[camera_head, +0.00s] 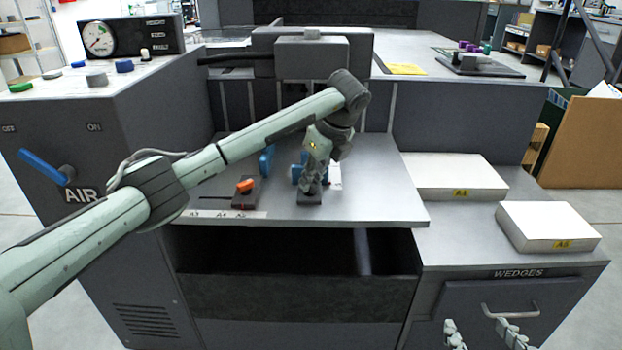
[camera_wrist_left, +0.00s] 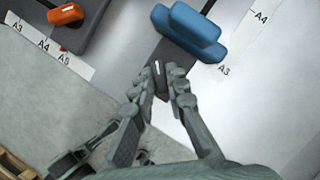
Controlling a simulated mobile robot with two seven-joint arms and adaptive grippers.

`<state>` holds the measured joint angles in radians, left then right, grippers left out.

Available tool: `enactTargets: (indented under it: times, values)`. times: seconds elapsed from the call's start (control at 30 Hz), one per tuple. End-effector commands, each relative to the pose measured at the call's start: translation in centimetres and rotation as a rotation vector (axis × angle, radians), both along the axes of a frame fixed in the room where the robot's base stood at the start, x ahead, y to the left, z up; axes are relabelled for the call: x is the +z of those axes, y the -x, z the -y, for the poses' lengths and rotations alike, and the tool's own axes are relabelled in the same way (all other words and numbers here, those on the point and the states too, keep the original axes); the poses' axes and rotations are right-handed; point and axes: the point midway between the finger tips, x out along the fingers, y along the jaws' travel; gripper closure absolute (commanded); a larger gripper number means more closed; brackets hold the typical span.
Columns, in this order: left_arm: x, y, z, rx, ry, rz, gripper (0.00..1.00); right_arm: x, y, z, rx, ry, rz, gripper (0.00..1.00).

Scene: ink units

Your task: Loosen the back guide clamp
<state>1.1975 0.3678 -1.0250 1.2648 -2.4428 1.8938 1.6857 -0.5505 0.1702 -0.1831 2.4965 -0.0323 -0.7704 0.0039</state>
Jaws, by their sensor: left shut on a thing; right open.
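My left gripper (camera_head: 312,178) reaches down to the machine's table. In the left wrist view its fingers (camera_wrist_left: 161,84) are closed on a small clamp piece, mostly hidden between the fingertips; a pale mark shows there. This piece sits on a dark bar (camera_wrist_left: 143,83), whose dark base (camera_head: 309,193) shows in the head view. A blue block (camera_wrist_left: 187,32) stands on the bar just beyond the fingertips. An orange lever (camera_head: 246,185) sits on another dark block to the left, apart from the gripper. My right gripper (camera_head: 488,335) is open and empty at the bottom right.
Another blue piece (camera_head: 266,160) stands behind the orange lever. A strip marked A3, A4, A5 (camera_head: 217,214) runs along the table's front left. White stacks (camera_head: 456,176) (camera_head: 548,225) lie to the right. A blue AIR lever (camera_head: 43,167) juts out left.

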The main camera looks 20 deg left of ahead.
Motion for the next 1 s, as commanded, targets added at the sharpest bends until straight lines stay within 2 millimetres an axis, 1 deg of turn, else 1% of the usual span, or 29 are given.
enactTargets:
  times: [0.5, 0.53, 0.63, 0.7, 1.0]
  values:
    - [0.05, -0.01, -0.01, 0.02, 0.001, 0.0, 1.0, -0.09, 0.02, 0.1, -0.002, 0.002, -0.004, 0.41]
    - [0.05, -0.01, -0.01, 0.02, 0.001, 0.0, 0.84, -0.09, 0.02, 0.1, -0.002, 0.002, -0.004, 0.41]
    - [0.04, -0.01, 0.0, 0.019, 0.001, 0.0, 0.72, -0.1, 0.03, 0.1, -0.002, 0.003, -0.003, 0.41]
    - [0.03, -0.01, 0.0, 0.019, 0.001, 0.0, 0.66, -0.11, 0.03, 0.11, -0.002, 0.003, -0.004, 0.41]
    - [0.2, 0.0, 0.07, 0.018, 0.001, 0.0, 0.66, -0.23, 0.05, 0.18, 0.0, 0.007, -0.007, 0.41]
